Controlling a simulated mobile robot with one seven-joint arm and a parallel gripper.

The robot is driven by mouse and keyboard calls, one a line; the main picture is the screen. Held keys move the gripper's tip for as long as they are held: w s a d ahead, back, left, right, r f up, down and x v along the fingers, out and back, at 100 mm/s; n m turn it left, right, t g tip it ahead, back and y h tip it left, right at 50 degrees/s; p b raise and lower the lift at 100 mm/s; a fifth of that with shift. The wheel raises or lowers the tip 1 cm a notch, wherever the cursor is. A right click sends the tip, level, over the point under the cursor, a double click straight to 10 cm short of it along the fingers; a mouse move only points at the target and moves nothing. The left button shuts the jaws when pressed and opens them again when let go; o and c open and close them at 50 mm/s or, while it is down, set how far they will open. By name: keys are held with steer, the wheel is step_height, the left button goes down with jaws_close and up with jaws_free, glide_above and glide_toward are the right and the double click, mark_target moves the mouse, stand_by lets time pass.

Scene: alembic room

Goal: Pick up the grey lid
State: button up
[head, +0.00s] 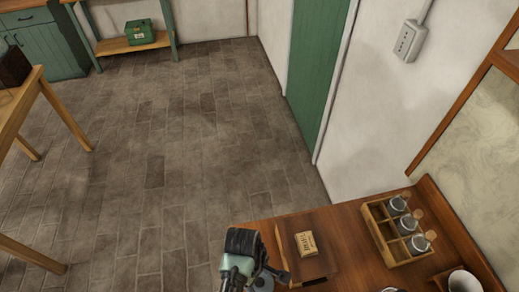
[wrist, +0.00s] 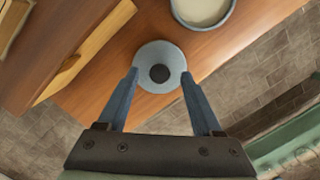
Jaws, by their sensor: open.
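The grey lid (wrist: 149,80) is a round disc with a dark knob in the middle, near the top centre of the wrist view. It lies on the wooden table (wrist: 115,93) close to its edge. My gripper (wrist: 159,76) is open, with one blue-grey finger on each side of the lid. I cannot tell whether the fingertips touch it. In the head view my gripper (head: 268,272) is at the bottom centre over the table's near left corner. There a small grey part of the lid (head: 263,283) shows, mostly hidden by my gripper.
A round grey-rimmed pot (wrist: 232,15) with pale contents stands near the lid. A brown box or book (head: 304,262) with a small yellow box (head: 306,243) on it lies beside my gripper. A wooden rack (head: 376,223) with several bottles stands further right.

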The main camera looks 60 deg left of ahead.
steer(key=shift+d+f, duration=0.1)
steer(key=shift+f, duration=0.4)
jaws_close()
